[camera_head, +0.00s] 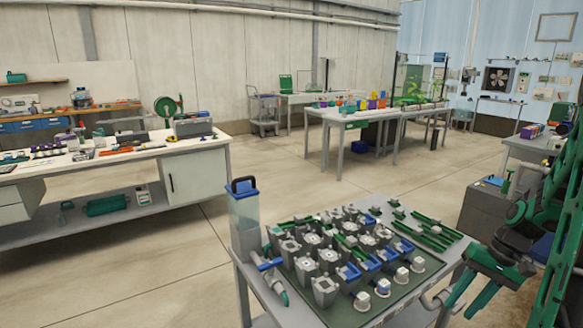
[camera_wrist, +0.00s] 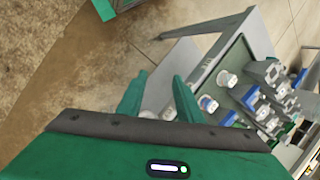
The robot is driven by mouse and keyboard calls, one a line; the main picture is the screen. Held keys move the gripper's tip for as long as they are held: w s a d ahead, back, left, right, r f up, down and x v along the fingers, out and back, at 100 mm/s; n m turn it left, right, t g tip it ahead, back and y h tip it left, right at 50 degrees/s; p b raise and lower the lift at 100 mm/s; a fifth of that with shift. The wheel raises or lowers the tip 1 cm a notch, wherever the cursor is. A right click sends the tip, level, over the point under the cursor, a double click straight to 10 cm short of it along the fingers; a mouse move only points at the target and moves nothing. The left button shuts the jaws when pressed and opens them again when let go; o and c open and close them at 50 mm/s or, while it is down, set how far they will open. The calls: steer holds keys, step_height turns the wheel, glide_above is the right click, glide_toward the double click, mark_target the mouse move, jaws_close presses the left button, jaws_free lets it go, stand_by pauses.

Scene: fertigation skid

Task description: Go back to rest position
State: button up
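My gripper (camera_head: 463,306) is at the lower right of the head view, its two green fingers pointing down and left. It is beside the right front corner of the skid table (camera_head: 452,268). In the wrist view the fingers of my gripper (camera_wrist: 158,92) stand apart, with a clear gap between them. A pale grey surface shows behind the gap. The table's edge (camera_wrist: 208,62) is just beyond the fingers; I cannot tell whether they touch it.
The skid table holds a dark mat (camera_head: 357,313) with several grey fittings, blue valves and green sticks. A white workbench (camera_head: 185,150) is at left, a grey cabinet (camera_head: 483,208) at right. Floor (camera_head: 290,170) behind is open.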

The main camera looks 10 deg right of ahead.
steer(key=s+a+r+h, duration=0.4)
steer(key=s+a+r, duration=0.6)
steer(key=s, duration=0.5)
steer(key=shift+s+a+r, duration=0.2)
steer(key=shift+a+r, duration=0.2)
steer(key=shift+r, duration=0.7)
